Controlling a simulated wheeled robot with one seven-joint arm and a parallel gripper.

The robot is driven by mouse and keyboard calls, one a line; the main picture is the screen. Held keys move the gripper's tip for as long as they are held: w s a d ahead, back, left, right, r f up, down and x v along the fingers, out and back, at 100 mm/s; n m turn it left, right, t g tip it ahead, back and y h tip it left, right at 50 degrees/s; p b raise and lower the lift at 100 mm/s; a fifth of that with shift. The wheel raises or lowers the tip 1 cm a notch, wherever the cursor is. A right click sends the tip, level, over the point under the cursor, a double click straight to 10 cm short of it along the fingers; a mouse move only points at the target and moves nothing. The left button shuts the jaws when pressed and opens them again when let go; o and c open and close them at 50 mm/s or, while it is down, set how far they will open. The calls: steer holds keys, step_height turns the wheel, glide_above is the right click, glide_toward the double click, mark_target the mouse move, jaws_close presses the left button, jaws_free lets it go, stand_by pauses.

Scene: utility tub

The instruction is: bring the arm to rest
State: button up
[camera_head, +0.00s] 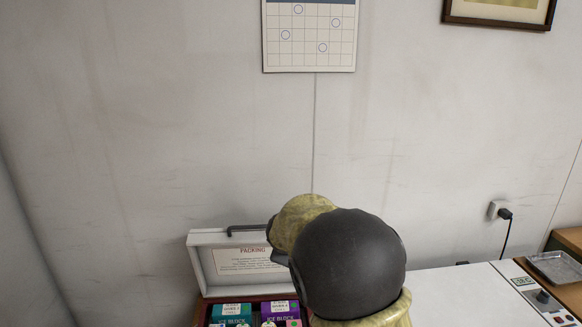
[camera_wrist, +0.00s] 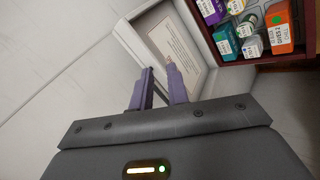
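My gripper (camera_wrist: 160,66) shows in the wrist view as two purple fingers standing apart with a gap between them. How far the fingers are from the lid is hard to tell. In the head view my arm's dark rounded joint and yellowish links cover the bottom middle and hide the gripper.
The case's open lid (camera_head: 205,262) stands upright in the head view. Below it are a teal box (camera_head: 231,312) and a purple box (camera_head: 280,308). A white counter (camera_head: 450,290) lies to the right, with a metal tray (camera_head: 556,266) beyond. A plug (camera_head: 504,213) is in the wall.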

steer(key=s+d+f+m+g, duration=0.35)
steer(key=s+d+m, duration=0.35)
steer(key=s+d, duration=0.45)
steer(key=s+d+f+m+g, duration=0.1)
steer(key=s+d+f+m, duration=0.1)
steer(key=s, duration=0.6)
steer(key=s+d+f+m+g, duration=0.1)
steer(key=s+d+f+m, duration=0.1)
steer(key=s+d+m, duration=0.3)
steer(key=s, duration=0.4)
steer(key=shift+s+f, duration=0.15)
steer(key=shift+s, duration=0.15)
steer(key=shift+g, duration=0.25)
steer(key=shift+s, duration=0.1)
